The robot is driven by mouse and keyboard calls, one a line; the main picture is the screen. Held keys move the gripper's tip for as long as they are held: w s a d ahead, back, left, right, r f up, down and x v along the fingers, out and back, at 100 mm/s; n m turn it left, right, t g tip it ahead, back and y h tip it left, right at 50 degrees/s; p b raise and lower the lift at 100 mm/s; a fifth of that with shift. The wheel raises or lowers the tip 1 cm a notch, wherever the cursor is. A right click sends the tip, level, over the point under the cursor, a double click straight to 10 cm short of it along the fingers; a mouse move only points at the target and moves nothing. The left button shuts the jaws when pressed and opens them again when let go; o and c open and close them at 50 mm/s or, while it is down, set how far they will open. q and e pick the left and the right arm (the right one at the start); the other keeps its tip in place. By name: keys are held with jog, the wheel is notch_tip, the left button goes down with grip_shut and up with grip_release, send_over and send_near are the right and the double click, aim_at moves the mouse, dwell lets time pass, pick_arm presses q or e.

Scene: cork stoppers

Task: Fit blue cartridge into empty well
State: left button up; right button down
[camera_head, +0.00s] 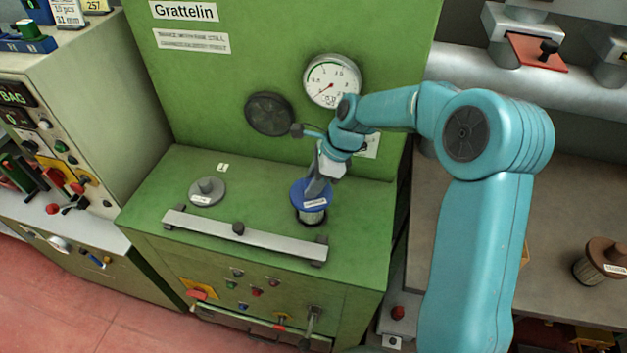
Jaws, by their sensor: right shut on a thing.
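The blue cartridge (301,197) has a blue round cap with a white label and a paler ribbed body below. It stands about upright at the right part of the green machine top (262,187). My right gripper (318,188) is shut on the top of the blue cartridge. The well is hidden under the cartridge, and I cannot tell how deep the cartridge sits. A grey round lid with a knob (207,190) lies at the left of the same top. My left gripper is not in view.
A grey bar (243,236) runs along the machine top's front. A gauge (332,81) and a dark disc (269,113) are on the green back panel. A brown cartridge (601,261) stands on the right-hand bench. Control panels stand at left.

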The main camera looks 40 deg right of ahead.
jog(key=shift+f+b, duration=1.5)
jog(key=shift+f, duration=1)
dwell(1.1)
dwell(0.8)
jog(key=shift+f+b, duration=0.65)
jog(key=shift+f, duration=0.95)
dwell(0.8)
jog(key=c, duration=0.7)
grip_release()
jog(key=v, duration=1.6)
jog(key=shift+r, duration=0.2)
